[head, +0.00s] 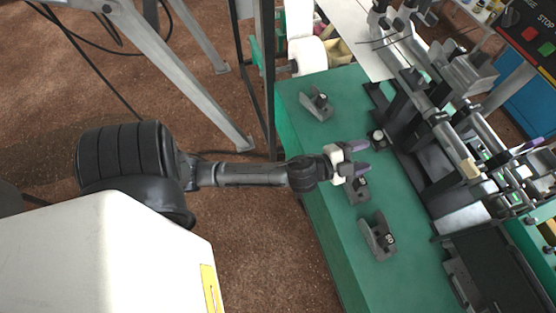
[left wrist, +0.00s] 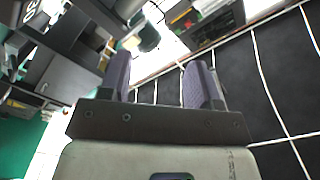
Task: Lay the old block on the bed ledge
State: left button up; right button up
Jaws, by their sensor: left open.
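Several grey metal blocks lie on the green bench top (head: 330,85): a far block (head: 317,102), a middle block (head: 358,190) and a near block (head: 380,238) with a pale marking on a dark label. I cannot tell which is the old one. My left gripper (head: 361,157) is open just above the middle block, partly covering it, with its purple fingers pointing right. In the left wrist view the fingers (left wrist: 162,80) stand apart with nothing between them. The bed ledge is not clearly distinguishable on the machine (head: 440,120). My right gripper is not identifiable.
The machine's rails and brackets crowd the right side. A purple piece (head: 530,145) shows among them. A red-and-black control panel (head: 530,30) is at top right. The bench is clear between the far and middle blocks.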

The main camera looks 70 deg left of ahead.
pick_arm(q)
jog(key=s+d+f+n+g, duration=0.1)
jog(key=s+f+g, duration=0.3)
jog(key=s, duration=0.4)
jog(key=s+d+f+n+g, duration=0.2)
jog(key=s+f+n+g, duration=0.2)
jog(key=s, duration=0.4)
jog(key=s+d+f+n+g, duration=0.2)
jog(key=s+f+g, duration=0.2)
jog(key=s+g, duration=0.2)
jog(key=shift+s+d+n+g, duration=0.3)
jog(key=shift+s+n, duration=0.1)
jog(key=shift+s, duration=0.75)
